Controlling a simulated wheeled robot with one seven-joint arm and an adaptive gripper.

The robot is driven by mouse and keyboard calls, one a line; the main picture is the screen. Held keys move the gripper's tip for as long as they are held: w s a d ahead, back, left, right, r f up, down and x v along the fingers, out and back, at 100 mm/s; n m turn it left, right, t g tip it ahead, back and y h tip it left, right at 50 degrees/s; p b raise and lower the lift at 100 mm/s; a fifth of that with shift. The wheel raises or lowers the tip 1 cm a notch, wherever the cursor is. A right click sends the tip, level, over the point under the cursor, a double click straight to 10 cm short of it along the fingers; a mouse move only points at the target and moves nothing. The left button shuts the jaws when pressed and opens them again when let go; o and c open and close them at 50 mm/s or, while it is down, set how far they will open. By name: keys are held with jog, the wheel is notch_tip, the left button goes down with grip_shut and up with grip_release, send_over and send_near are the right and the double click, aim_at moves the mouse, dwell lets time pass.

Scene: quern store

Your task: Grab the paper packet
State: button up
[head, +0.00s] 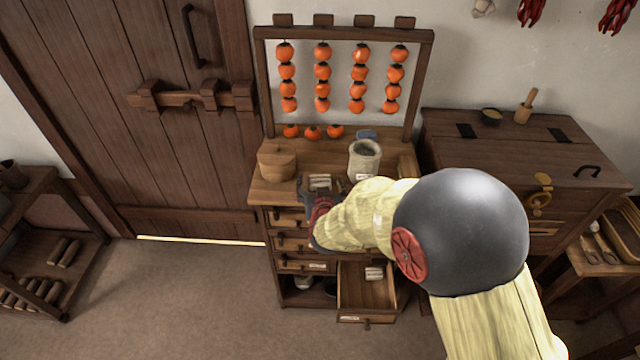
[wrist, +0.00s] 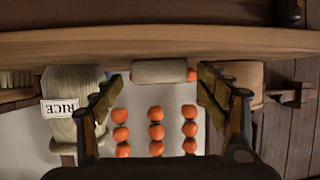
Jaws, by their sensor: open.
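A small pale packet (head: 320,182), likely the paper packet, lies on top of the cabinet near its front edge. It also shows in the wrist view as a beige roll-like shape (wrist: 160,71). My gripper (head: 319,190) is open at the front of the cabinet top, one finger towards each side of the packet. In the wrist view, which is upside down, the packet appears between and beyond my open fingertips (wrist: 162,82), with gaps at both sides. Another small pale packet (head: 374,273) lies in the open lower drawer.
A round wooden box (head: 277,163) stands left of the packet, and a sack (head: 364,160), labelled RICE in the wrist view (wrist: 62,107), stands right. Loose persimmons (head: 312,132) lie behind, under hanging strings. The open drawer (head: 352,318) juts out below my arm.

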jog(key=shift+c, duration=1)
jog(key=c, duration=0.9)
jog(key=shift+c, duration=0.2)
